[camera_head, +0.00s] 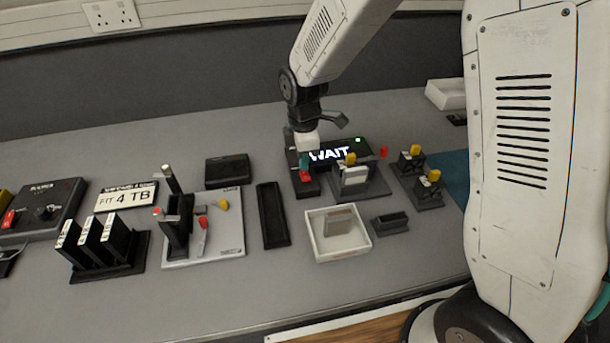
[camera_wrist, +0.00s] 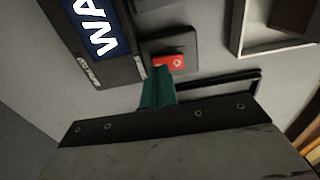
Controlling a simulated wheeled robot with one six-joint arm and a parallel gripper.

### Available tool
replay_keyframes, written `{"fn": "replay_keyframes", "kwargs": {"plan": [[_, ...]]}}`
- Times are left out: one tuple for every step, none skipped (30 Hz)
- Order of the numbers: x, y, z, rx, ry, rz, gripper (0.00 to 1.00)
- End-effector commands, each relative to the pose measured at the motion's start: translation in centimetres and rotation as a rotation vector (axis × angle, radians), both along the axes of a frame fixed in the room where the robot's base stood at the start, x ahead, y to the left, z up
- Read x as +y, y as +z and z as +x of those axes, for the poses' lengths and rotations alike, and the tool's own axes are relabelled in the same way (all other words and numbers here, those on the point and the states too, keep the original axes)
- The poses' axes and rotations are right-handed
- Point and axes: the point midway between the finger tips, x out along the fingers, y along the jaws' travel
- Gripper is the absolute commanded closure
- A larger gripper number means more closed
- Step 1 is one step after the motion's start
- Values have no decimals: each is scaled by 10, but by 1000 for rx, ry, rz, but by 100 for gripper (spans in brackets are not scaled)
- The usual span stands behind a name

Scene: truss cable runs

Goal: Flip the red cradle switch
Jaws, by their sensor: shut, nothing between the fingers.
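The red switch (camera_wrist: 168,62), with a small pale mark on it, sits on a dark base in the wrist view. In the head view the red switch (camera_head: 306,177) is at the front of a dark block, left of the cradle with a grey block in it. My gripper (camera_wrist: 158,78) has teal fingers, closed together and empty. Their tips are at the near edge of the red switch; I cannot tell whether they touch it. In the head view my gripper (camera_head: 304,162) is just above and behind the switch.
The black display (camera_head: 340,152) reading "WAIT" stands right behind. A cradle (camera_head: 360,190) with a grey block and yellow tab stands to the right. A white tray (camera_head: 317,253) is in front, and a long black tray (camera_head: 272,215) to the left.

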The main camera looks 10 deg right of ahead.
Motion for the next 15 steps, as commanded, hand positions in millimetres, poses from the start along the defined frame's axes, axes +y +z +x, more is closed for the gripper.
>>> {"fn": "replay_keyframes", "kwargs": {"plan": [[0,5,0,-2,0,1,100],[0,8,0,-2,0,0,100],[0,11,0,-2,0,0,100],[0,13,0,-2,0,1,100],[0,15,0,-2,0,1,100],[0,19,0,-2,0,1,100],[0,21,0,-2,0,0,100],[0,24,0,-2,0,1,100],[0,27,0,-2,0,1,100],[0,29,0,-2,0,1,100],[0,31,0,-2,0,0,100],[0,35,0,-1,0,0,100],[0,37,0,-1,0,0,100],[0,40,0,-2,0,0,100],[0,43,0,-2,0,1,100]]}}
